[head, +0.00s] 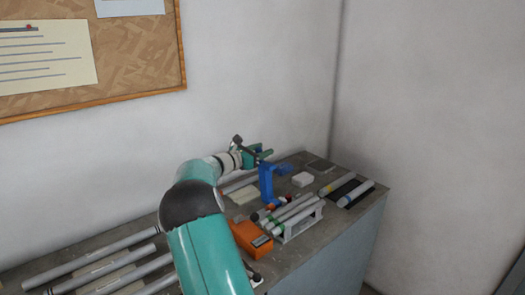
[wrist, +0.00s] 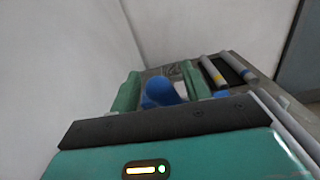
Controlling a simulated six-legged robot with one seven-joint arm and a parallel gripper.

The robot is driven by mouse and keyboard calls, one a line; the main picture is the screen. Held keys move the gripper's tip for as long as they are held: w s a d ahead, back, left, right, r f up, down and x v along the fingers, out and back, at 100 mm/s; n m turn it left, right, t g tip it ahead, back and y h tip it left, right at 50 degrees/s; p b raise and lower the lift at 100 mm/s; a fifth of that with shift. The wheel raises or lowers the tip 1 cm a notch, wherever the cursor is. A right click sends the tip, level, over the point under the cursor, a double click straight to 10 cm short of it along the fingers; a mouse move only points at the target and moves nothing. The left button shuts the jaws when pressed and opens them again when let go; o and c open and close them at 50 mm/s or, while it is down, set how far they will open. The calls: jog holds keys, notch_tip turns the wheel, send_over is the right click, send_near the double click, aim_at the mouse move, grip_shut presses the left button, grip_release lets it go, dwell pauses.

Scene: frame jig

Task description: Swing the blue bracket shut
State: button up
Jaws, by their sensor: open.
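The blue bracket (head: 267,184) stands upright on the grey bench, behind the tube rack. A smaller blue piece (head: 284,169) shows just to its right; I cannot tell if it belongs to the bracket. My gripper (head: 262,154) is open at the upper end of the bracket. In the wrist view, my green fingers (wrist: 160,82) stand apart, with the rounded blue bracket (wrist: 160,94) showing between and beyond them. I cannot tell whether a finger touches it. The bracket's lower part is partly hidden by the tubes in the head view and by my gripper body in the wrist view.
A white rack (head: 302,224) with several grey tubes and an orange box (head: 251,239) stand in front of the bracket. A white block (head: 303,179) and a dark pad (head: 344,187) with tubes lie to the right. More tubes (head: 90,263) lie at left. A wall stands behind.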

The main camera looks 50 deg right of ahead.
jog(key=shift+d, duration=0.4)
jog(key=shift+s, duration=0.1)
grip_shut()
jog(key=shift+r, duration=0.1)
